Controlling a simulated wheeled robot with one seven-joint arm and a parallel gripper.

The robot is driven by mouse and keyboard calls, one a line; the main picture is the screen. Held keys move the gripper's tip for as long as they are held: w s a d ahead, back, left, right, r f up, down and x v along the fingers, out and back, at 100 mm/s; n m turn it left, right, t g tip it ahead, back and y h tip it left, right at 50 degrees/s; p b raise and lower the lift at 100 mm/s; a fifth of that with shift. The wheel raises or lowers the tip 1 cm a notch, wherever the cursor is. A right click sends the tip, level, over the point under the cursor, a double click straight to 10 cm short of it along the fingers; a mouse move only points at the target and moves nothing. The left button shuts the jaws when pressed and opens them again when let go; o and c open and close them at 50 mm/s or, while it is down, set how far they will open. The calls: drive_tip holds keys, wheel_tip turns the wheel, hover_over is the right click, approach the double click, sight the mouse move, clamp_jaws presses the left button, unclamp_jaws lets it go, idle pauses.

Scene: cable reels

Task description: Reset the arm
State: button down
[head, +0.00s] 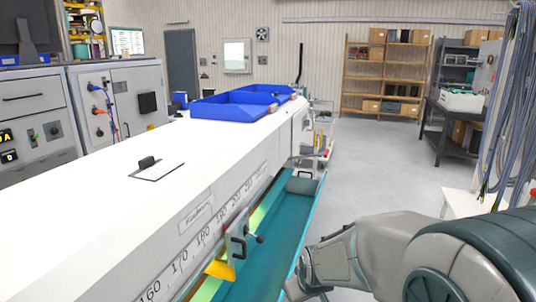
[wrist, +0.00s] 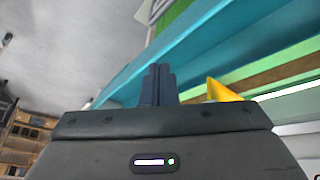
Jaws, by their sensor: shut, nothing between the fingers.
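My arm reaches in from the lower right of the head view, bent low beside the long white bench (head: 100,200). My gripper shows in the wrist view (wrist: 158,84), with its dark fingers together and nothing between them. In the head view its fingertips are not clearly seen; only the wrist end of the arm shows at the bottom, next to the teal trough (head: 275,250). The teal trough (wrist: 215,50) passes behind the fingers in the wrist view. A yellow pointed piece (wrist: 222,90) appears just right of the fingers, apart from them in the picture.
Blue trays (head: 235,106) sit at the bench's far end. A yellow part (head: 220,269) and a grey clamp (head: 237,245) are on the bench's trough side. Cables (head: 505,110) hang at right. The grey floor (head: 370,160) beyond is clear.

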drive_tip(key=s+d+r+m+g, duration=0.1)
drive_tip(key=s+d+r+m, duration=0.1)
drive_tip(key=s, duration=0.6)
drive_tip(key=s+d+r+m+g+p, duration=0.1)
drive_tip(key=s+d+r+m, duration=0.2)
drive_tip(key=s+r, duration=0.3)
drive_tip(key=s+d, duration=0.1)
drive_tip(key=s, duration=0.2)
drive_tip(key=shift+r+g+h, duration=0.3)
drive_tip(key=shift+r, duration=0.05)
drive_tip(key=shift+s+d, duration=0.1)
drive_tip(key=shift+d, duration=0.1)
